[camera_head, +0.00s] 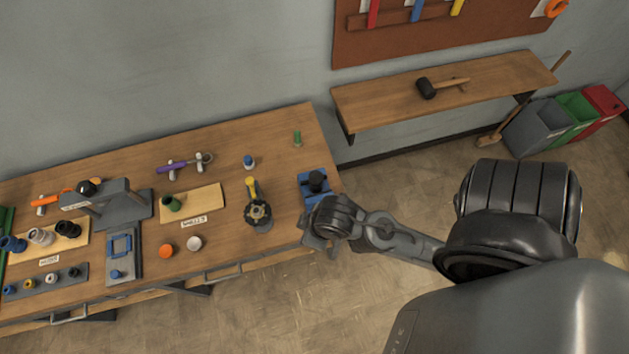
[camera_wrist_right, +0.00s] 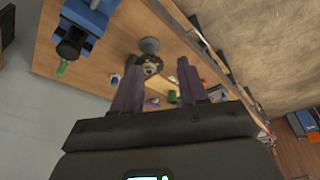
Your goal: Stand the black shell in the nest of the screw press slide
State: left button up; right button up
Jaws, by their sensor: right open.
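A black cylinder (camera_head: 317,181), which looks like the black shell, stands upright in a blue vise (camera_head: 311,193) at the table's right end. It also shows in the right wrist view (camera_wrist_right: 72,46). The grey screw press (camera_head: 112,208) is at the left of the table, and its slide (camera_head: 122,266) carries a blue frame-shaped nest (camera_head: 119,245) with no shell in it. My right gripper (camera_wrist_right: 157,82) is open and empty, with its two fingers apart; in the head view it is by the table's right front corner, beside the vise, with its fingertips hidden. My left gripper is out of view.
A green shell (camera_head: 172,204) stands on a wooden board (camera_head: 205,196). A yellow-handled tool (camera_head: 257,209) stands between board and vise. Orange (camera_head: 166,251) and white (camera_head: 194,243) round parts lie in front. A wall shelf (camera_head: 390,105) with a mallet is behind right.

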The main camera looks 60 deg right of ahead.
jog(key=shift+d, duration=0.15)
jog(key=o, duration=0.6)
jog(key=shift+o, duration=0.2)
